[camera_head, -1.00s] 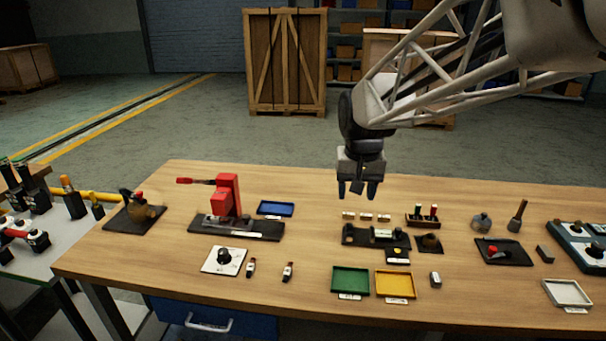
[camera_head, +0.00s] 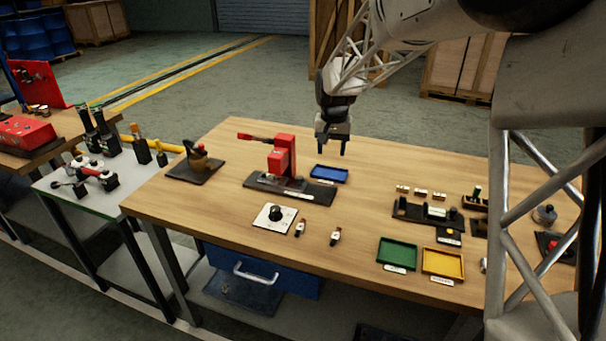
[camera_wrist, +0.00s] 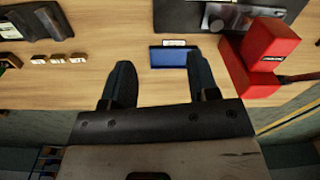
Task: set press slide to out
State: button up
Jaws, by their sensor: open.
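The red press (camera_head: 282,158) stands on a dark base plate (camera_head: 318,193) at the left-middle of the wooden table, with a red lever (camera_head: 256,138) pointing left. A metallic slide part (camera_head: 287,183) sits low at the press's foot; whether it is in or out I cannot tell. My gripper (camera_head: 333,150) is open and empty, above the table's back edge, right of the press. Its fingers (camera_wrist: 161,82) also show in the wrist view.
A blue tray (camera_head: 329,174) lies just right of the press. A white dial plate (camera_head: 274,217) is in front. Green (camera_head: 397,254) and yellow (camera_head: 443,262) trays and a dark fixture (camera_head: 428,214) are further right. Bare table lies between press and fixture.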

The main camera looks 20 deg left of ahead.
send_over(300, 177)
notch_tip(300, 177, down, 7)
jog(key=shift+r, duration=0.1)
jog(key=shift+f, duration=0.2)
jog(key=shift+f, duration=3.8)
jog(key=shift+c, duration=0.2)
grip_shut()
